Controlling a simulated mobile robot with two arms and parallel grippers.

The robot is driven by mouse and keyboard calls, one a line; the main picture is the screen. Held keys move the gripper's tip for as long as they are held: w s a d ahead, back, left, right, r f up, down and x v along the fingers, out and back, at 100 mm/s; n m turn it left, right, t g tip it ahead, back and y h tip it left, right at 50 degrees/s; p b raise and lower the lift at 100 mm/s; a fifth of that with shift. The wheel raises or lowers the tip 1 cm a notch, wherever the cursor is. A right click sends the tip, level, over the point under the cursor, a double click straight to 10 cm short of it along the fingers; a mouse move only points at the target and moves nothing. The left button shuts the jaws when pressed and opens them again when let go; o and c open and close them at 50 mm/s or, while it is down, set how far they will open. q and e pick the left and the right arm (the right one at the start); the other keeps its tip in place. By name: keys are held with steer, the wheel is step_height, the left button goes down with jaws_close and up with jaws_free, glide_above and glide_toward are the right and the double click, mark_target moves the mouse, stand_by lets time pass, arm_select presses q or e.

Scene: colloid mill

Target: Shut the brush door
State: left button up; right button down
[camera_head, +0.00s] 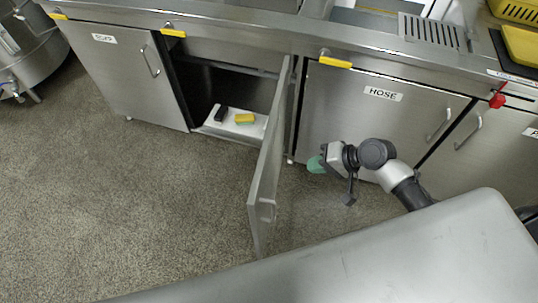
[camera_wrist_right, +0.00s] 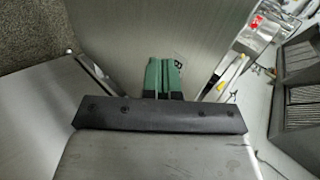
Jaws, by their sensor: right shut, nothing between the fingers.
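The open door (camera_head: 268,160) stands swung out from the cabinet under the counter, seen nearly edge-on; no label shows on it. It hinges at its right, beside the HOSE door. The open compartment (camera_head: 238,88) holds a black item (camera_head: 221,113) and a yellow item (camera_head: 245,118) on a white shelf (camera_head: 228,131). My right gripper (camera_head: 316,163), with green fingers, is right of the open door and in front of the HOSE door, apart from the open door. Its green fingers (camera_wrist_right: 165,77) are together and empty in the right wrist view. My left gripper is not in view.
The shut HOSE door (camera_head: 385,120) is behind my right gripper. A shut labelled door (camera_head: 120,65) is left of the opening. Yellow-tagged fittings (camera_head: 335,62) sit along the counter edge. The carpet (camera_head: 140,200) left of the open door is clear. A metal vessel (camera_head: 30,50) stands far left.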

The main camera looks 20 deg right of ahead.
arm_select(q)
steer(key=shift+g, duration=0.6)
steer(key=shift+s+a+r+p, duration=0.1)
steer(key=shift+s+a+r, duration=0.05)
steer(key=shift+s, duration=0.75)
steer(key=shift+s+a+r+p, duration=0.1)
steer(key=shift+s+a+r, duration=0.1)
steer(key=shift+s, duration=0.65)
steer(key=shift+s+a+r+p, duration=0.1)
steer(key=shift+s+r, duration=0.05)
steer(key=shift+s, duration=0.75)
arm_select(e)
steer(key=w+a+f+g, duration=0.1)
steer(key=w+a+f, duration=0.2)
steer(key=a+f, duration=0.3)
steer(key=shift+w+a+f, duration=0.25)
steer(key=shift+w+a, duration=0.15)
steer(key=shift+a, duration=1.5)
